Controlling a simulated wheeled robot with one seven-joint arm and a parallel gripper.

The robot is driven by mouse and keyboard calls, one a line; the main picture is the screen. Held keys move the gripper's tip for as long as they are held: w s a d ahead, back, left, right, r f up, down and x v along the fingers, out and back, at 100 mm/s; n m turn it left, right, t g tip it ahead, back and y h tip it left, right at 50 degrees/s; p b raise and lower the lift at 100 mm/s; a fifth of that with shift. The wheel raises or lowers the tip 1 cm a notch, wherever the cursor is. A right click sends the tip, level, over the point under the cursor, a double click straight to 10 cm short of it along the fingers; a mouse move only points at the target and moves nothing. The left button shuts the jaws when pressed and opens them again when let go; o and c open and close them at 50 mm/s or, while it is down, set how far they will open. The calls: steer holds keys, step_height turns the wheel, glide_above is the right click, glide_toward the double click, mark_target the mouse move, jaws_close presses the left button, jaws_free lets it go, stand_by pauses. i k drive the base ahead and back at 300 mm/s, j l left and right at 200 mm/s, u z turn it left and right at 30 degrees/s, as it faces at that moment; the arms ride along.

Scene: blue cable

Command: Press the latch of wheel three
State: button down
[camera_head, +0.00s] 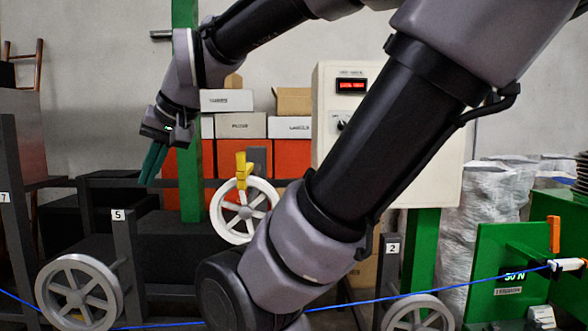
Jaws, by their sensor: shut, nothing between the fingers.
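A white spoked wheel (234,231) hangs near the middle, with a yellow latch (241,168) upright at its top. No number for it can be read, so I cannot confirm that it is wheel three. My gripper (151,166) is at the upper left with its teal fingers shut and pointing down. It is left of the yellow latch in the picture and apart from it. A blue cable (430,291) runs across the bottom and rises at right to a white and black clamp (569,265). My arm hides part of the cable.
A grey wheel (79,291) is beside the post marked 5 (118,216), and another (417,313) is below the post marked 2 (392,248). A green post (188,190) stands behind my gripper. A control box (334,100), cartons (239,125) and a green stand (497,240) are behind or right.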

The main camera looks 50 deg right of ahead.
mark_target(244, 168)
steer(key=z, duration=1)
steer(key=k+l, duration=0.2)
steer(key=k, duration=0.3)
